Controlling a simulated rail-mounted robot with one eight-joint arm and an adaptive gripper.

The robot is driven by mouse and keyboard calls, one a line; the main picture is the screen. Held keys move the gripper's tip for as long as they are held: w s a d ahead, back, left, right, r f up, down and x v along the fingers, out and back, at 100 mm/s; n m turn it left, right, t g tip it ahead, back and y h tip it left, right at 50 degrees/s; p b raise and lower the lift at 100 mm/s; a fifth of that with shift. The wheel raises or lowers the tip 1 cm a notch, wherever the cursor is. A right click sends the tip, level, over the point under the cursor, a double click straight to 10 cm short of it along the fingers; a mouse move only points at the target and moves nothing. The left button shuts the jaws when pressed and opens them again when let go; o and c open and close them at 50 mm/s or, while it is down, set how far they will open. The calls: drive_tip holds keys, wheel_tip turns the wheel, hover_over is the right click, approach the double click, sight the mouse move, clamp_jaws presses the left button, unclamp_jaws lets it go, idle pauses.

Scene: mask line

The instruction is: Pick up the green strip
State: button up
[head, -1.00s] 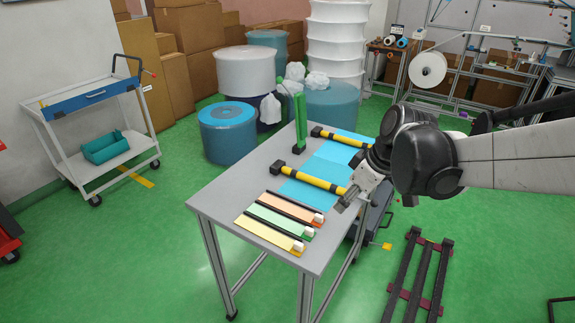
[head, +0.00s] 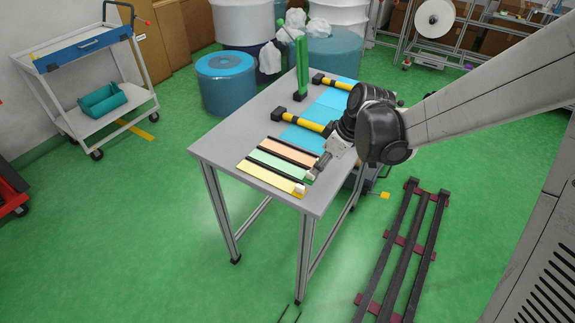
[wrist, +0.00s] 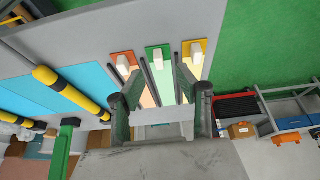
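The green strip (head: 278,165) lies on the grey table between an orange strip (head: 291,152) and a yellow strip (head: 267,178). In the wrist view the green strip (wrist: 158,60) carries a white block (wrist: 153,54) near its end. My gripper (head: 319,166) is over the right end of the strips. In the wrist view my gripper (wrist: 164,75) is open, its two fingers on either side of the green strip, with nothing between them visibly held. I cannot tell its exact height above the strip. The gripper body hides the strip's far part in the wrist view.
Dark bars separate the strips. The table's near left (head: 225,150) is clear.

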sight(303, 175)
drive_tip(key=shift+x, duration=2.65)
drive_tip(key=shift+w, duration=0.1)
clamp_jaws()
